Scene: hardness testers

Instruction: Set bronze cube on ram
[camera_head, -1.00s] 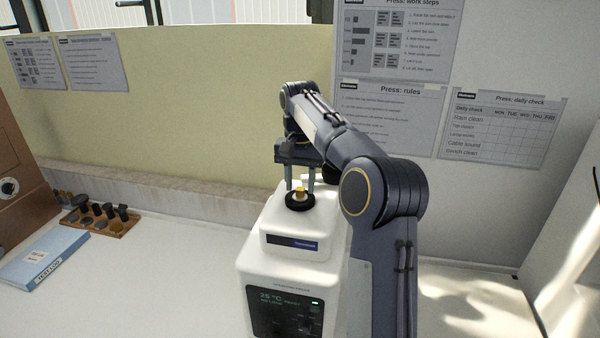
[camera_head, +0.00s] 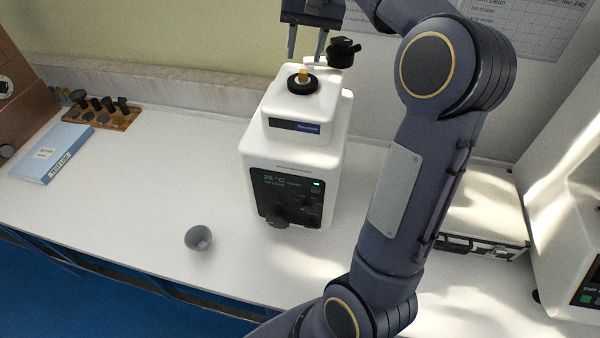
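The bronze cube (camera_head: 303,75), small and yellowish, sits on the round black-ringed ram (camera_head: 302,86) on top of the white press (camera_head: 325,110). My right gripper (camera_head: 306,58) is open above the cube, its two fingers pointing down and apart, with nothing between them. Its fingertips show slightly above the cube in the picture and do not appear to touch it. The upper part of the gripper is cut off by the top edge. My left gripper is not in view.
A black knob (camera_head: 343,52) stands beside the ram. A grey cup (camera_head: 198,238) is at the front of the bench. A blue book (camera_head: 52,153) and a wooden rack of dark pieces (camera_head: 128,117) lie left. A case (camera_head: 485,222) lies right.

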